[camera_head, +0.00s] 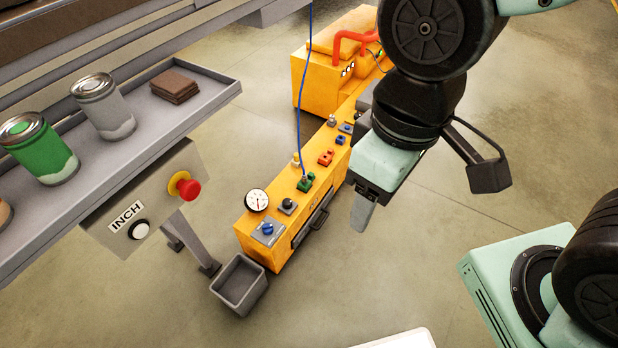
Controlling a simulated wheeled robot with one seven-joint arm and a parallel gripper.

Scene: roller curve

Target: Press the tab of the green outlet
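The green outlet (306,183) is a small green fitting on top of the long yellow box (272,221). A thin blue hose (301,110) hangs from above and runs down to it. Its tab is too small to make out. My gripper (363,212) is to the right of the yellow box, pointing down, apart from the outlet. I see one pale grey finger; the other is hidden, so its opening does not show.
An orange-red outlet (326,158), blue fittings and a pressure gauge (256,201) share the box top. A grey bin (239,285) stands at its near end. A shelf with cans (103,106) and a panel with a red button (188,188) are at left.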

